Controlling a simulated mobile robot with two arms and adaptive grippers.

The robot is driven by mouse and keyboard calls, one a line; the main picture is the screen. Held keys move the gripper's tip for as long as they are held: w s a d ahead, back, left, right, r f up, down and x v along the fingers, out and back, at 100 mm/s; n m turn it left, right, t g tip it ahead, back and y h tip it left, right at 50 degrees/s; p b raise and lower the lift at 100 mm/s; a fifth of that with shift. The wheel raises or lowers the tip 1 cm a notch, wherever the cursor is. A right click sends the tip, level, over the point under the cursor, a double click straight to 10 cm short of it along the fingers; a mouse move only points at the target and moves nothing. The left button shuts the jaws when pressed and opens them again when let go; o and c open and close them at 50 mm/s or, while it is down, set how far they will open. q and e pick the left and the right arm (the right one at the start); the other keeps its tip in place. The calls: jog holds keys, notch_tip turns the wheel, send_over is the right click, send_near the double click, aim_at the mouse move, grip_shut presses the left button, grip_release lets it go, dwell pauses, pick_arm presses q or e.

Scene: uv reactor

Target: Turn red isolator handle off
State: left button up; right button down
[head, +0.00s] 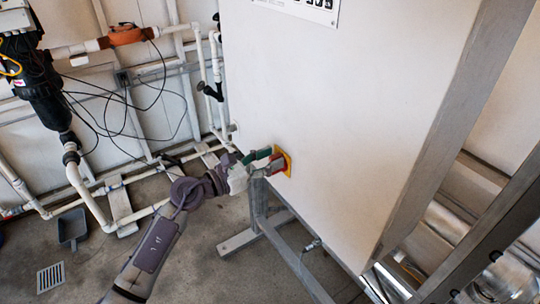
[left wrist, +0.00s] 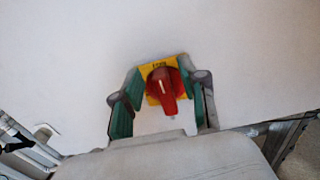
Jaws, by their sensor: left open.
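The red isolator handle (left wrist: 163,88) sits on a yellow plate (left wrist: 152,68) on the white cabinet wall. In the left wrist view its grip points down, tilted slightly to the right, with a white mark along it. In the head view the handle (head: 276,166) is partly covered by my left gripper (head: 268,161). My left gripper is open, with its green-padded fingers (left wrist: 160,100) to either side of the handle. I cannot tell whether either finger touches it. My right gripper does not show.
The white cabinet (head: 330,110) fills the middle, on a grey metal frame (head: 296,252). White pipes (head: 85,195) and loose black cables run along the left wall. A grey beam (head: 460,110) stands at the right. Bare floor (head: 200,270) lies below, with a drain grate (head: 50,278).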

pick_arm(q)
jog(key=shift+w+d, duration=0.15)
jog(key=shift+d, duration=0.05)
grip_shut()
